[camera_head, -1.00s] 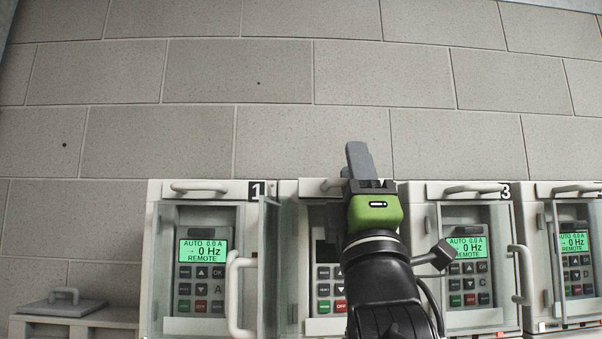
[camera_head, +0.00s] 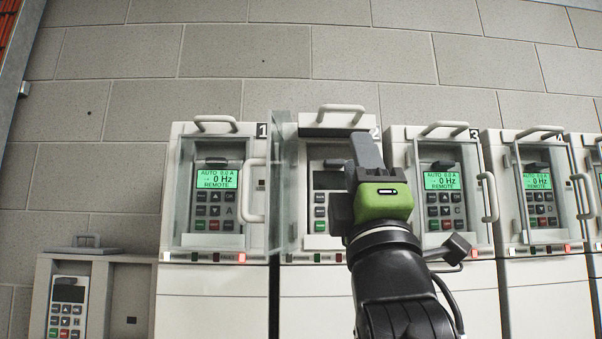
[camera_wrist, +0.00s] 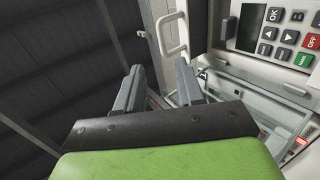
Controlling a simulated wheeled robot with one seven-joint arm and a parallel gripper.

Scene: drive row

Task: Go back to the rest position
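My gripper (camera_head: 368,150) is raised in front of drive cabinet 2 (camera_head: 312,300) and hides part of its keypad. In the wrist view the two grey fingers (camera_wrist: 160,85) stand apart with nothing between them. Keypad B (camera_wrist: 280,30) shows at the upper right of the wrist view, with a dark screen. The glass door (camera_head: 283,185) of cabinet 2 is swung open to the left. A handle (camera_wrist: 172,33) shows beyond the fingers in the wrist view.
Drive cabinet 1 (camera_head: 170,275), cabinet 3 (camera_head: 465,300) and cabinet 4 (camera_head: 545,290) stand in the row with lit green screens. A low box (camera_head: 120,280) at the left holds a keypad with a dark screen (camera_head: 68,293). A block wall (camera_head: 300,60) stands behind.

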